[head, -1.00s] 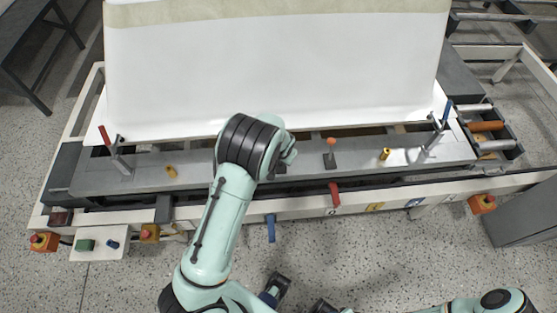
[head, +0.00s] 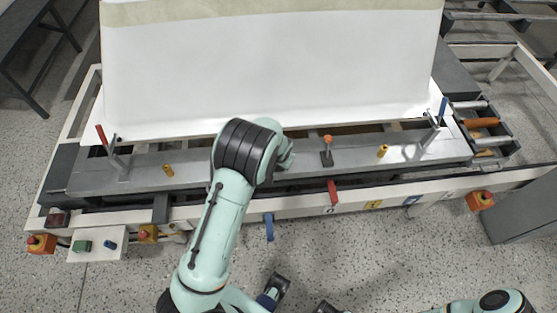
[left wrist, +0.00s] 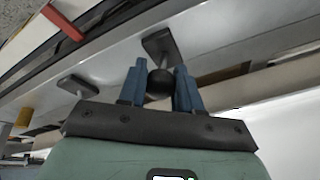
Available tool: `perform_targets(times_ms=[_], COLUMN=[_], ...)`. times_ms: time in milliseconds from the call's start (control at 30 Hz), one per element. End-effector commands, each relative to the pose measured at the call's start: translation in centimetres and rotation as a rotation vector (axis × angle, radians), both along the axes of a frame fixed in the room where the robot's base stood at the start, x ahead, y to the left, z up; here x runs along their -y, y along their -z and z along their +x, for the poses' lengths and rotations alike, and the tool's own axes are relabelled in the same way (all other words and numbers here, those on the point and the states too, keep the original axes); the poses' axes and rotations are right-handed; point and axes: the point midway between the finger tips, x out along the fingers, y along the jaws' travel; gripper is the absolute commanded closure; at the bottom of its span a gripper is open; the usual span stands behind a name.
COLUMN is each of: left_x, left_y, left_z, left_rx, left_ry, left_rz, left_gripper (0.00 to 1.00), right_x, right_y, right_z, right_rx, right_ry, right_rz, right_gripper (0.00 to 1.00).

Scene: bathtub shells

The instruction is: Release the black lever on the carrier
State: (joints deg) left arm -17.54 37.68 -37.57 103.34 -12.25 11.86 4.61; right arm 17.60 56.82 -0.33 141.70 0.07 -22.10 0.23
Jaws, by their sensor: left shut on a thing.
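In the left wrist view, the blue fingers of my left gripper (left wrist: 159,86) are closed on both sides of a round black knob (left wrist: 159,84), the end of the black lever. A dark flat lever base (left wrist: 162,44) shows beyond it on the grey carrier bar. In the head view the carrier (head: 215,172) is the long grey bar along the front of the white shell (head: 270,70). My left arm reaches over its middle and hides the black lever and my fingertips there.
An orange-topped lever (head: 327,150) stands just right of my left wrist. Yellow knobs (head: 168,170) (head: 383,151), a red-handled clamp (head: 101,135) and a blue-handled clamp (head: 442,110) are on the bar. Red (head: 333,193) and blue (head: 269,227) handles hang at the front rail.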

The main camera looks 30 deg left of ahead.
Motion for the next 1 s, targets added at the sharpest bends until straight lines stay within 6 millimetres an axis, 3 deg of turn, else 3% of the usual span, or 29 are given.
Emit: perform_targets(times_ms=[33,100,467,1000], left_x=[0.4,0.4,0.3,2.4], left_y=[0.5,0.4,-0.5,-10.6], left_z=[-0.4,-0.3,-0.2,-3.3], left_rx=[-0.014,-0.013,-0.002,-0.005], left_ry=[0.004,0.004,0.003,0.006], left_rz=[-0.005,-0.004,-0.001,-0.004], left_gripper=[0.57,0.43,0.43,0.43], right_x=[0.0,0.0,0.0,0.0], right_y=[0.0,0.0,-0.1,-2.0], right_z=[0.0,0.0,0.0,0.7], right_rx=[0.000,0.000,0.000,0.008], right_ry=[0.000,0.000,0.000,-0.001], right_rz=[0.000,0.000,0.000,0.000], right_gripper=[0.57,0.57,0.57,0.57])
